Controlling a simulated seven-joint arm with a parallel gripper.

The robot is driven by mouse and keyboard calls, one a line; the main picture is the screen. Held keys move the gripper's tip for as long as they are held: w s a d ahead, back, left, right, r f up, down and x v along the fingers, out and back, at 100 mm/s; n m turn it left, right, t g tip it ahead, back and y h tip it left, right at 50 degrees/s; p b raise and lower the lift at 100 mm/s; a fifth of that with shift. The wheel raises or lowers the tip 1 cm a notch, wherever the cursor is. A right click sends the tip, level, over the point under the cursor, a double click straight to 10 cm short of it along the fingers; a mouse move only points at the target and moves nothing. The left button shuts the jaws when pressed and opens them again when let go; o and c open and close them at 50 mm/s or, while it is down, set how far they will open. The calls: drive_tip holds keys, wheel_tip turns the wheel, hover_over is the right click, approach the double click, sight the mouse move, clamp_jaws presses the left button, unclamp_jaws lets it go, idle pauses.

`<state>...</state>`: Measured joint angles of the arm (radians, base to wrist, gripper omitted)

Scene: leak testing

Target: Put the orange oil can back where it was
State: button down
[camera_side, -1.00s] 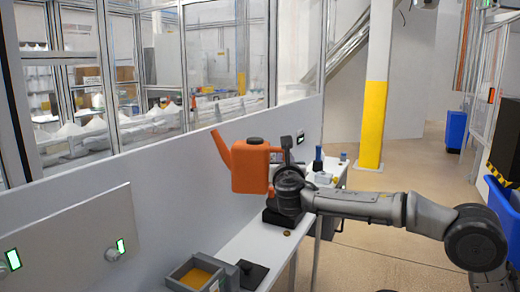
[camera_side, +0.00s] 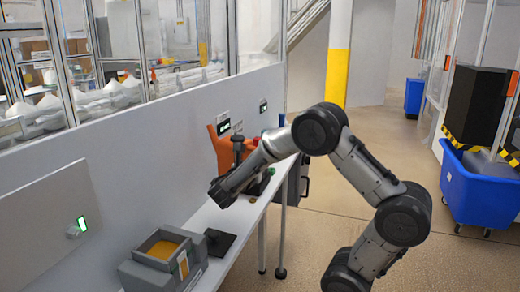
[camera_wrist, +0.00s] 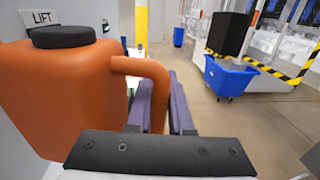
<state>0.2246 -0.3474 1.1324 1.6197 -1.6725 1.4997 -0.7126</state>
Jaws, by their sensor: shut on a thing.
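The orange oil can (camera_side: 222,150) is beside the grey wall above the narrow white bench, partly hidden behind my wrist in the side view. In the wrist view the can (camera_wrist: 60,95) fills the left side, with its black cap on top and its loop handle to the right. My gripper (camera_wrist: 160,92) has its purple fingers on either side of the handle and is shut on it. My fingertips are hidden in the side view. I cannot tell whether the can's base touches the bench.
A wall panel (camera_side: 50,225) is at left. A blue wheeled bin (camera_side: 478,195) stands on open floor at right.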

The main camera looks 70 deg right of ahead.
drive_tip(key=w+f+t, duration=0.1)
drive_tip(key=w+a+f+n+t, duration=0.1)
drive_tip(key=f, duration=0.1)
drive_tip(key=a+f+n+t, duration=0.1)
drive_tip(key=f, duration=0.1)
drive_tip(key=shift+w+t, duration=0.3)
drive_tip(key=shift+w, duration=0.1)
drive_tip(key=shift+f, duration=3.95)
drive_tip(key=c, duration=0.7)
unclamp_jaws()
drive_tip(key=shift+c, duration=0.2)
drive_tip(key=shift+f, duration=0.1)
